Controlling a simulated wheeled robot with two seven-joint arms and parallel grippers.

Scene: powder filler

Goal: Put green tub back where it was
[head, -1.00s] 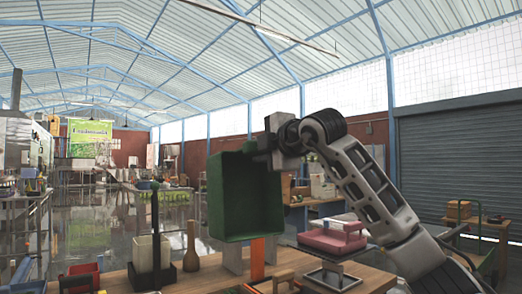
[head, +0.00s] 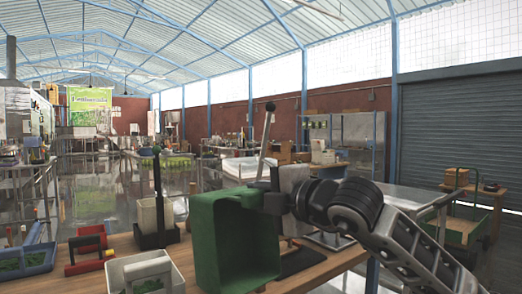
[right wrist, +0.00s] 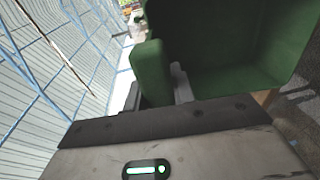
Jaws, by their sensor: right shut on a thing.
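The green tub (head: 222,245) is in the middle of the head view, tilted on its side so that its open hollow faces me. My right gripper (head: 268,200) is shut on the tub's upper right rim and holds it over the wooden table (head: 85,280). Whether the tub's lower edge touches the table cannot be told. In the right wrist view the tub (right wrist: 225,60) fills the upper right, with its wall between the fingers (right wrist: 158,88). My left gripper is not in view.
Left of the tub stand a white container (head: 153,216) in a black holder, a grey tray (head: 148,272), a red bin (head: 90,238) and a blue tray (head: 25,262) with green contents. A dark lever (head: 268,130) rises behind my gripper. Some bare wood shows at the front left.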

